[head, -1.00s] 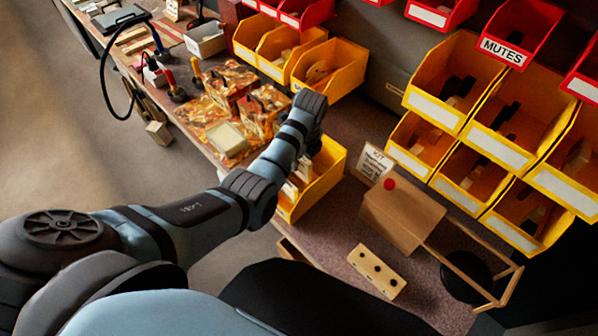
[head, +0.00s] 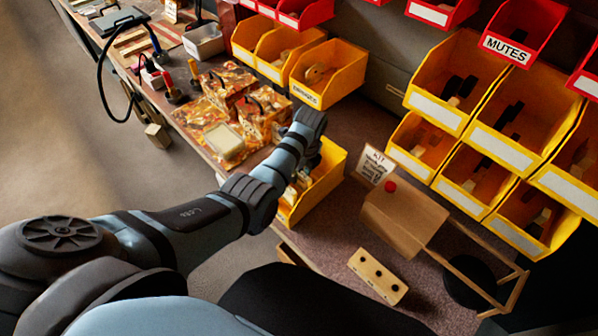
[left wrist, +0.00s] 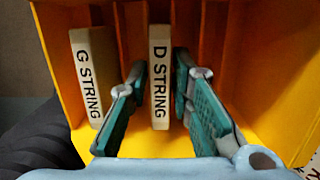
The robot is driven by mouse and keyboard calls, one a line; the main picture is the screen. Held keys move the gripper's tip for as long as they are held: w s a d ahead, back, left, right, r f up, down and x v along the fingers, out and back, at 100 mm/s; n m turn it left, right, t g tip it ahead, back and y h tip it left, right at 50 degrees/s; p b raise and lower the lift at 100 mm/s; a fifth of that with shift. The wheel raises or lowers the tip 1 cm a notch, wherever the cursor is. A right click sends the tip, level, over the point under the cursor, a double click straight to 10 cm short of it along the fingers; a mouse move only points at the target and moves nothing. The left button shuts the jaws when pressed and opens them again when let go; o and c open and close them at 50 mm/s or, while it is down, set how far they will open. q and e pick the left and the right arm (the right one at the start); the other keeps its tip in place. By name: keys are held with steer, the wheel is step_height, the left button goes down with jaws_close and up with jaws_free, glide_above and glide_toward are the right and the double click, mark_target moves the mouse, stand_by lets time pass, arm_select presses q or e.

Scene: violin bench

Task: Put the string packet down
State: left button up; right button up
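The D string packet (left wrist: 159,80) is a pale, upright packet lettered "D STRING", standing in a slot of a yellow divided bin (left wrist: 262,75). My left gripper (left wrist: 160,98) has its two teal fingers apart, one on each side of this packet, with small gaps showing. The G string packet (left wrist: 92,78) stands in the slot to the left, clear of the fingers. In the head view my left arm reaches over the yellow bin (head: 327,178), and its fingertips are mostly hidden. My right gripper is not in view.
A wooden kit box (head: 402,218) with a card stands right of the bin. A light block with holes (head: 378,276) lies in front of it. Yellow bins (head: 330,72) and patterned boxes (head: 228,85) stand behind and left. Some bench right of the bin is bare.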

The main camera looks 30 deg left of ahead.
arm_select(q)
steer(key=shift+o, duration=0.5)
steer(key=shift+r, duration=0.45)
step_height(320, 180, up, 12)
steer(key=d+p, duration=0.1)
steer(key=p, duration=0.2)
steer(key=shift+s+d+p, duration=0.25)
steer(key=shift+d+p, duration=0.05)
steer(key=shift+d, duration=0.05)
